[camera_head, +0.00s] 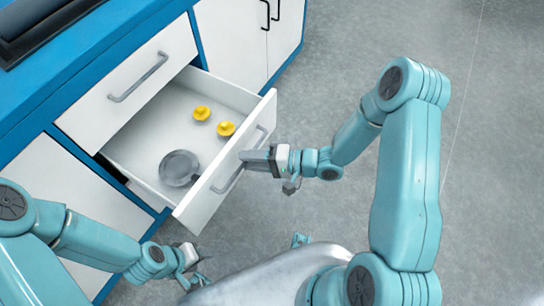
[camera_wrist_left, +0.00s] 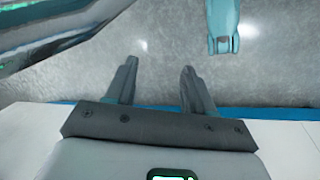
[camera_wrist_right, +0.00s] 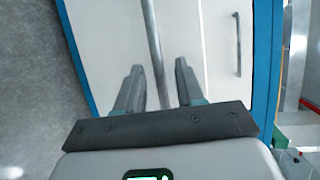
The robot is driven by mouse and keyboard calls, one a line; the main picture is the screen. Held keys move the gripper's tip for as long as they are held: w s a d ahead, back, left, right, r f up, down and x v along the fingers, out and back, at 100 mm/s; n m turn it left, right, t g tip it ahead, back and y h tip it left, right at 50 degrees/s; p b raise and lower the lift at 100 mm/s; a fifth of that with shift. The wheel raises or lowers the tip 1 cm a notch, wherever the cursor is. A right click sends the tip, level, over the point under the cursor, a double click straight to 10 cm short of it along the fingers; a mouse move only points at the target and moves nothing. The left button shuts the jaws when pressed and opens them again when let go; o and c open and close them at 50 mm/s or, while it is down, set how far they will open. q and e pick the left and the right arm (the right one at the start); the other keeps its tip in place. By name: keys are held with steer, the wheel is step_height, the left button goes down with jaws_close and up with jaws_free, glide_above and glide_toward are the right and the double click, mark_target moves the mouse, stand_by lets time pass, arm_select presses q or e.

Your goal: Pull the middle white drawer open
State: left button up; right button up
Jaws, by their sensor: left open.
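The middle white drawer (camera_head: 223,175) stands pulled out from the blue-edged cabinet. Inside it are two yellow things (camera_head: 202,113) (camera_head: 225,128) and a grey round dish (camera_head: 179,168). My right gripper (camera_head: 255,160) is at the bar handle (camera_head: 229,181) on its front. In the right wrist view the handle (camera_wrist_right: 152,35) runs between the fingers (camera_wrist_right: 159,75), which stand apart with a gap beside the bar. My left gripper (camera_head: 190,255) is open and empty, low beside the drawer's near corner. Its fingers (camera_wrist_left: 158,75) show spread over the floor in the left wrist view.
A shut white drawer front (camera_head: 128,95) with a grey handle is just above the opened drawer. White doors with black handles (camera_head: 265,15) are further along the cabinet. A dark object (camera_head: 40,25) lies on the blue top. The grey floor (camera_head: 320,80) beyond the drawer is clear.

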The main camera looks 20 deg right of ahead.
steer(key=shift+s, duration=0.1)
steer(key=p+v, duration=0.3)
steer(key=v, duration=1.3)
steer(key=shift+r, duration=0.15)
